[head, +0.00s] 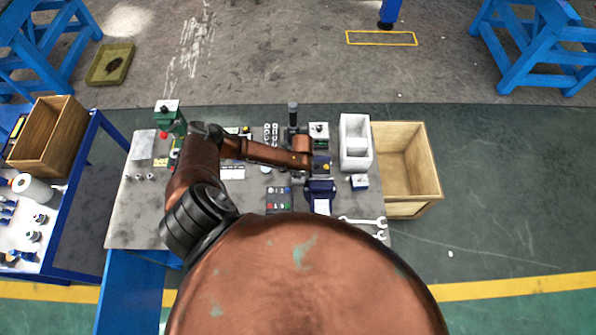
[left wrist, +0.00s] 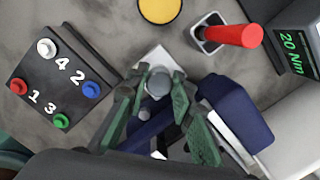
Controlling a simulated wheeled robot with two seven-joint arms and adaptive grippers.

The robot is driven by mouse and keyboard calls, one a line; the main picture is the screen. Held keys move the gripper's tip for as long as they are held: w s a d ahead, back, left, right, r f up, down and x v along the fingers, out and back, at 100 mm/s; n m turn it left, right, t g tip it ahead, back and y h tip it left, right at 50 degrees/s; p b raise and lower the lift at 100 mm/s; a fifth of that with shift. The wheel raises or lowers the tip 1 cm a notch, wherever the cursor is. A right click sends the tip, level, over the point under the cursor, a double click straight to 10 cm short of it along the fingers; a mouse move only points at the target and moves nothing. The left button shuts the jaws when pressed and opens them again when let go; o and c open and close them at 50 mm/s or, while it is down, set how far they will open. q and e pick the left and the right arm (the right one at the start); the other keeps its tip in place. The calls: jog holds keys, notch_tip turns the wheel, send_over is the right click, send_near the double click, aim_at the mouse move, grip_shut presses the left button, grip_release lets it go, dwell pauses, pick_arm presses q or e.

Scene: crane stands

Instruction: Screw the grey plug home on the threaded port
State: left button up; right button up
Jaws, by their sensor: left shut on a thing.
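In the left wrist view my left gripper (left wrist: 156,88) has its two green fingers closed on either side of a round grey plug (left wrist: 158,80). The plug is seen end-on, over a pale square block (left wrist: 150,58) in a blue vise (left wrist: 236,112). The plug and fingers hide any threaded port, so I cannot tell how deep the plug sits. In the head view my left arm reaches over the bench to the blue vise (head: 320,188), and the arm hides the fingertips and plug. My right gripper is not in view.
A button box (left wrist: 60,75) is left of the fingers. A red-handled tool (left wrist: 235,35) stands in a holder beside a "20 Nm" display (left wrist: 298,45). Wrenches (head: 362,222) lie at the bench's right edge, near a white bin (head: 355,142) and wooden crate (head: 432,165).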

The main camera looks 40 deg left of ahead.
pick_arm(q)
jog(key=shift+d+m, duration=0.1)
jog(key=shift+m, duration=0.5)
jog(key=o, duration=1.1)
jog(key=shift+c, duration=0.8)
